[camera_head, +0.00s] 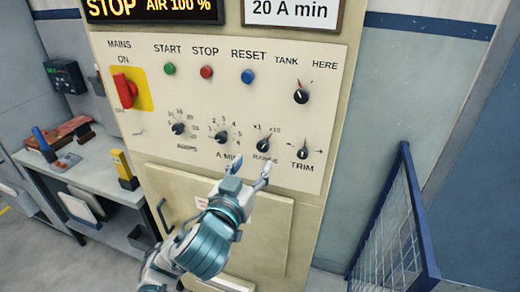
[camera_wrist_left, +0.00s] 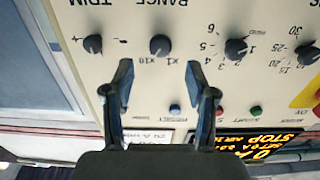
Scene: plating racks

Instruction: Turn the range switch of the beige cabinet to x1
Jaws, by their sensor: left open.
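The beige cabinet (camera_head: 322,160) faces me with a pale control panel. Its range switch (camera_head: 263,145) is a small black knob at the lower middle right, with x1 at its upper left and x10 at its upper right. Its pointer seems turned toward x10. In the upside-down left wrist view the range switch (camera_wrist_left: 160,45) lies between and beyond the fingertips. My left gripper (camera_head: 252,166) is open and empty, just below and in front of the switch, apart from it. It also shows in the wrist view (camera_wrist_left: 159,66). My right gripper is not in view.
The trim knob (camera_head: 302,155) and the A min knob (camera_head: 222,138) flank the range switch. Start, stop and reset buttons (camera_head: 248,77) sit above. A red mains switch (camera_head: 126,91) is at left. A workbench (camera_head: 85,175) stands left, a blue mesh rack (camera_head: 395,225) right.

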